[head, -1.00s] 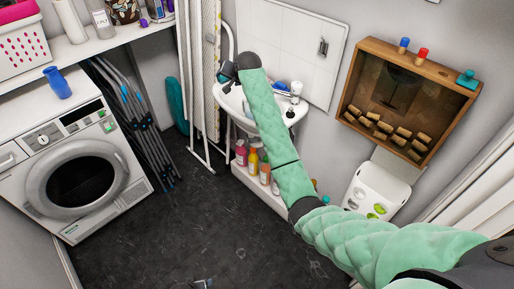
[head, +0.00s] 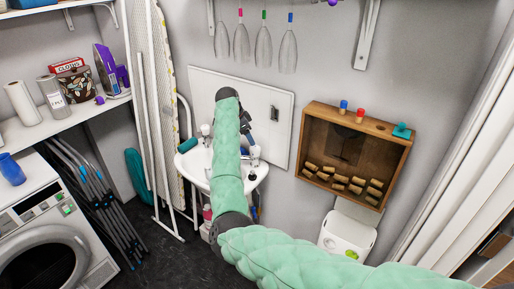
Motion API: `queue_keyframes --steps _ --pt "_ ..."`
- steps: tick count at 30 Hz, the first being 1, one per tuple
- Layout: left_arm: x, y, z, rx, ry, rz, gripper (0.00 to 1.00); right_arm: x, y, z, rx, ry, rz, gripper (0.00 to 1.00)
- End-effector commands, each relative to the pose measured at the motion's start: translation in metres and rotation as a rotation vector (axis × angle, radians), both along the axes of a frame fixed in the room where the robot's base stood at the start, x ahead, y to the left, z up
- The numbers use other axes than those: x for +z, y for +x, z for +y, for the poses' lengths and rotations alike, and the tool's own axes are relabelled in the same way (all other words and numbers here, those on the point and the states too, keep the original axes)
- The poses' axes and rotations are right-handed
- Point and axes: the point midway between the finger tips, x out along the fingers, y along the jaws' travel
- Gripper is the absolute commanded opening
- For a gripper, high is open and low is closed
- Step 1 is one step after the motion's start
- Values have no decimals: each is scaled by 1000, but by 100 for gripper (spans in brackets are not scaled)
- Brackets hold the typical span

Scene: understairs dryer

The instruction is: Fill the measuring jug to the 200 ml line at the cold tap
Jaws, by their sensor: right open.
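The white sink (head: 258,172) is on the back wall, partly hidden behind my right arm. Small tap fittings show on its rim, one at the left (head: 205,130) and one at the right (head: 254,153); I cannot tell which is the cold tap. A blue jug-like vessel (head: 11,169) stands on the washing machine at the left edge; I cannot make out any measuring lines on it. My right gripper (head: 246,113) is open above the back of the sink, in front of the white splashback, small and partly hidden by its arm. My left gripper is out of view.
A washing machine (head: 52,250) stands at the left, with folded racks (head: 95,200) beside it. An ironing board (head: 168,100) leans left of the sink. A wooden wall box (head: 392,157) and a white bin (head: 347,237) are at the right.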

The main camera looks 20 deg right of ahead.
Motion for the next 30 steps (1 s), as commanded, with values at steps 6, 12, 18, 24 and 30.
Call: queue_keyframes --steps 6,12,18,24,30 --pt "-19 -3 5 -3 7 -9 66 -21 0 -10 1 1 4 66" --pt "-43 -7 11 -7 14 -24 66 -46 1 -20 1 0 2 66" --pt "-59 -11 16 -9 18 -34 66 -64 2 -27 2 0 0 66" --pt "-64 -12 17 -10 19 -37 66 -70 3 -29 1 0 -1 66" --pt "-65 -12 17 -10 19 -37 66 -70 3 -29 3 0 -1 64"
